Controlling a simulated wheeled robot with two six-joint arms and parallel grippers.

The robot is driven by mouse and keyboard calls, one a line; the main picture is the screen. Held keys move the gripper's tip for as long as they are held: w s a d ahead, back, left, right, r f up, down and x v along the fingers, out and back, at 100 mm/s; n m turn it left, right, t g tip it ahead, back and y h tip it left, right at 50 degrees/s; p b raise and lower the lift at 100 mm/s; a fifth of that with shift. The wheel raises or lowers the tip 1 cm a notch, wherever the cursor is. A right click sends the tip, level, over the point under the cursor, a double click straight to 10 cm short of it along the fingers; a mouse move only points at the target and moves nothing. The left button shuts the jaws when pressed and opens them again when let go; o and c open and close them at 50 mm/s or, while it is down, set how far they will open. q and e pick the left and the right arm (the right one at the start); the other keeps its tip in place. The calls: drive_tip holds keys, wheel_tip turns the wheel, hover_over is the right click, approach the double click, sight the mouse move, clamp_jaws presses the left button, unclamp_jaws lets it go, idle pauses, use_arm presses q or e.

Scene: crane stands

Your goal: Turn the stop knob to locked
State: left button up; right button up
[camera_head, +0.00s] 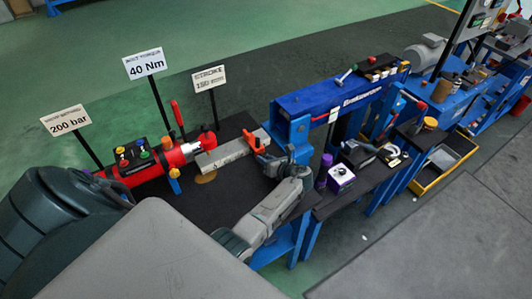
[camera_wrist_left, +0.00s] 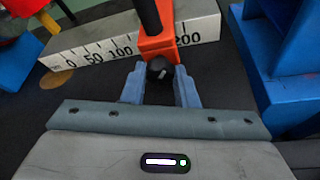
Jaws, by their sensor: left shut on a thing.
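The stop knob (camera_wrist_left: 160,69) is black with a small pale mark. It sits on the near face of an orange stop block (camera_wrist_left: 158,45) in the left wrist view. The block straddles a pale scale bar (camera_wrist_left: 90,50) and hides its marks between 100 and 200. My left gripper (camera_wrist_left: 159,74) has its two blue-grey fingers on either side of the knob, shut on it. In the head view the orange block (camera_head: 254,144) is on the bar, with my left gripper (camera_head: 268,158) against its near side. The knob is too small to make out there. My right gripper is not in view.
Signs read 40 Nm (camera_head: 146,64), 200 bar (camera_head: 66,121) and STROKE.

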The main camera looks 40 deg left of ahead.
use_arm(q)
drive_tip(key=o, duration=1)
drive_tip(key=shift+d, duration=0.1)
drive_tip(key=b+v, duration=0.2)
drive_tip(key=v, duration=0.8)
drive_tip(key=shift+f, duration=0.1)
drive_tip(key=shift+s+d+r, duration=0.1)
drive_tip(key=shift+d+r, duration=0.15)
drive_tip(key=shift+d, duration=0.1)
